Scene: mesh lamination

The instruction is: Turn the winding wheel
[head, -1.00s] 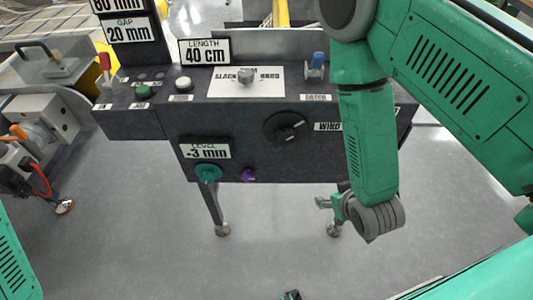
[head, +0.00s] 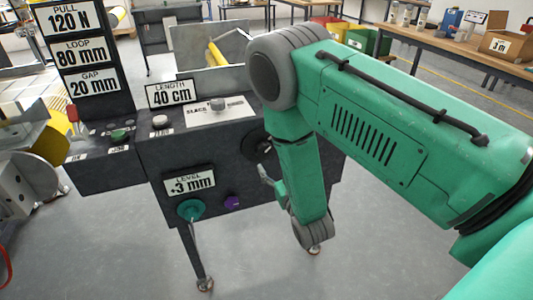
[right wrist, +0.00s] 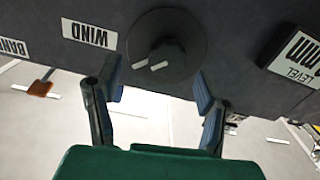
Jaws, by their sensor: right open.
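The winding wheel is a dark round disc (right wrist: 180,58) with a knob and a pale mark, on the dark front panel beside the WIND label (right wrist: 89,34). The right wrist view shows the panel upside down. In the head view the wheel (head: 258,150) is mostly hidden behind my right arm. My right gripper (right wrist: 157,88) is open and empty. Its two fingers point at the panel, one toward each side of the wheel, with the wheel beyond the tips; contact cannot be seen. In the head view the gripper (head: 266,174) shows small, just below the wheel. My left gripper is out of view.
The panel also carries a teal knob (head: 191,210), a purple knob (head: 232,202) and a LEVEL sign (head: 190,182). A LENGTH sign (head: 170,93) and a green button (head: 119,135) are on top. Open grey floor lies in front.

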